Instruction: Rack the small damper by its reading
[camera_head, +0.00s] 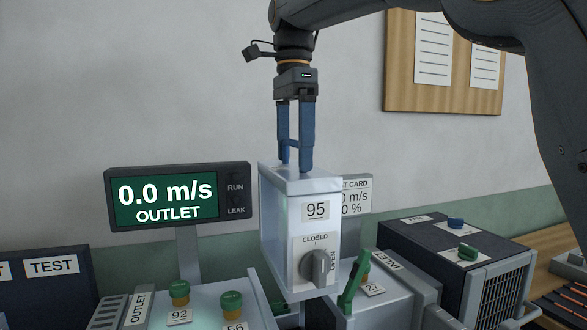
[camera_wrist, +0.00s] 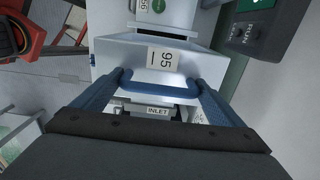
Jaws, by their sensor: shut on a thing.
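The small damper (camera_head: 300,230) is a light grey box marked 95. It hangs upright in the air below my gripper (camera_head: 297,165), whose blue fingers are shut on its top handle. Its front has a grey knob under the word CLOSED, with OPEN at the side. A test card (camera_head: 357,190) behind the damper is partly hidden.
Below stand an OUTLET box (camera_head: 215,305) with knobs labelled 92 and 56, and an INLET box (camera_head: 385,290) with a green lever and label 27. A dark fan box (camera_head: 455,265) is at right, a TEST box (camera_head: 50,285) at left. A notice board (camera_head: 445,65) hangs behind.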

